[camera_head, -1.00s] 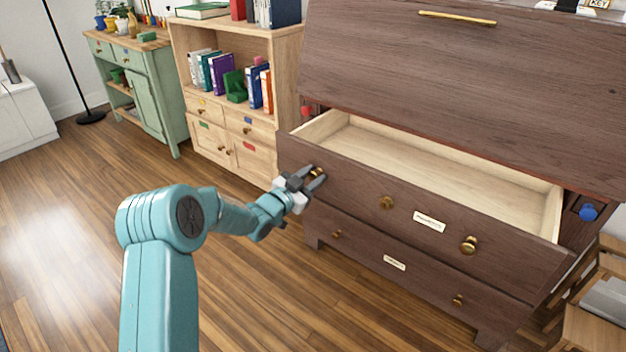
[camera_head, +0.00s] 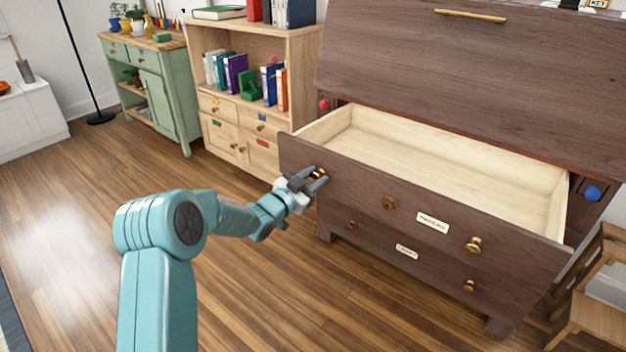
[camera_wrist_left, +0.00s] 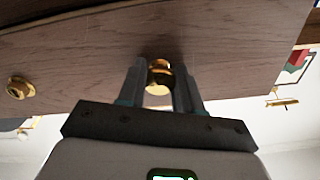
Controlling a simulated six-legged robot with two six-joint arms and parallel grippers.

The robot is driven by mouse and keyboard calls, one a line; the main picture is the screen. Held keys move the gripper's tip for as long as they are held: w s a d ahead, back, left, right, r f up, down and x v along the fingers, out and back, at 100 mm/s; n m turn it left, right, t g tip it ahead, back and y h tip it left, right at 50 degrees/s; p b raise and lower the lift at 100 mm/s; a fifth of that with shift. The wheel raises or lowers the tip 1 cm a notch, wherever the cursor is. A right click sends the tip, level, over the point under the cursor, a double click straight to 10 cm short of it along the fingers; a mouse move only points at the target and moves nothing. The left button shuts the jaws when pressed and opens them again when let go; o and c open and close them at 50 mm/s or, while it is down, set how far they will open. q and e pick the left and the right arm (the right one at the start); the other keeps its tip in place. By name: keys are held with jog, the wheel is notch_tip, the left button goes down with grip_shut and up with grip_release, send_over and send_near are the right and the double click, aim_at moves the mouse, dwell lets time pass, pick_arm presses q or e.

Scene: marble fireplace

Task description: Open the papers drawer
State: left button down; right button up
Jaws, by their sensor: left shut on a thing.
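A dark brown drawer (camera_head: 347,200) with a white label and brass knobs is pulled well out of the wooden desk; its pale inside (camera_head: 440,172) looks empty. The label's writing is too small to read. My left gripper (camera_head: 318,177) is shut on the drawer's leftmost brass knob (camera_wrist_left: 159,78), which sits between its two fingers in the left wrist view. A second labelled drawer (camera_head: 380,245) lies below and is shut. My right gripper is not in view.
A slanted desk lid (camera_head: 470,75) with a long brass handle is above the open drawer. A wooden bookcase (camera_head: 262,45) and a green cabinet (camera_head: 170,85) stand to the left. A wooden chair (camera_head: 600,300) is at right. Bare floor lies in front.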

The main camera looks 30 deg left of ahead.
pick_arm(q)
jog(key=shift+f, duration=0.35)
jog(key=c, duration=0.9)
grip_release()
jog(key=shift+o, duration=0.7)
jog(key=shift+w+f, duration=0.1)
jog(key=shift+r, duration=0.25)
jog(key=s+a+p, duration=0.1)
jog(key=s+p, duration=0.1)
jog(key=s, duration=1.4)
jog(key=shift+s+p, duration=0.2)
jog(key=shift+p, duration=0.15)
jog(key=shift+a, duration=0.15)
